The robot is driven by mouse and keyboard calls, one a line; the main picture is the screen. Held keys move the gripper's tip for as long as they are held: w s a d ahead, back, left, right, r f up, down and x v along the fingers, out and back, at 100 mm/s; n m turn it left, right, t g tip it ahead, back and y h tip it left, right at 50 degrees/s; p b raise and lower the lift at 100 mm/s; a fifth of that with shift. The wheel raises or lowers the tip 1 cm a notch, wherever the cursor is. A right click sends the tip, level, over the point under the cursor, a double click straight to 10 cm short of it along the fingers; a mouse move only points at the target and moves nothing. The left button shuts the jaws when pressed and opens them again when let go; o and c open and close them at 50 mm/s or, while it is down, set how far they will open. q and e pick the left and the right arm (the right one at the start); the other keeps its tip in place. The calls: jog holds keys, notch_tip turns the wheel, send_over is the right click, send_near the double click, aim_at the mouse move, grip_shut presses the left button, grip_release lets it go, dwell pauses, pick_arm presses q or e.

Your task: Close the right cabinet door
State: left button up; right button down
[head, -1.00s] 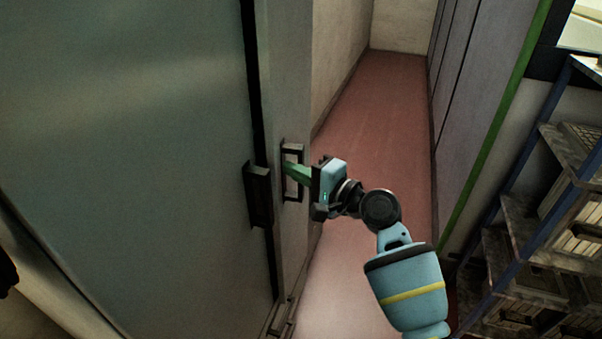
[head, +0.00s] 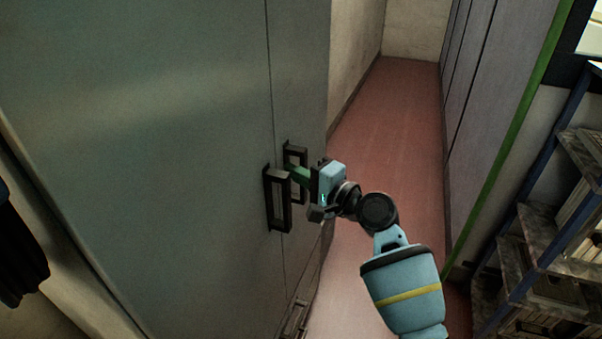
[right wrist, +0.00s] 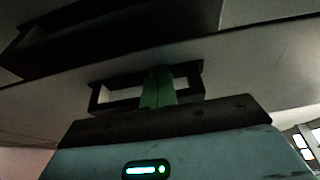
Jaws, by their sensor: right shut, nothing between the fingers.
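The grey cabinet has a wide left door (head: 150,150) and a narrower-looking right door (head: 300,80), seen at a steep angle. Only a thin dark seam shows between them. The black left door handle (head: 277,215) is in front of the black right door handle (head: 290,150). My right gripper (head: 298,174) has its green fingers shut, at the opening of the right door handle. In the right wrist view the fingers (right wrist: 158,88) cross the right door handle (right wrist: 104,94); I cannot tell whether they touch it. My left gripper is not in view.
A reddish floor aisle (head: 400,130) runs back to a pale wall to the right of the cabinet. A shelf rack (head: 530,240) with blue posts stands at the right.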

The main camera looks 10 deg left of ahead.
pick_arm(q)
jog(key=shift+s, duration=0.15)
pick_arm(e)
jog(key=shift+s+a+r, duration=0.15)
jog(key=shift+a+r, duration=0.35)
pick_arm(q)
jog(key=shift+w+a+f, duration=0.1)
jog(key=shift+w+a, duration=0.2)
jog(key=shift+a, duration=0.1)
pick_arm(e)
jog(key=f+v, duration=0.1)
jog(key=v, duration=0.7)
jog(key=shift+d, duration=0.35)
jog(key=shift+w, duration=0.2)
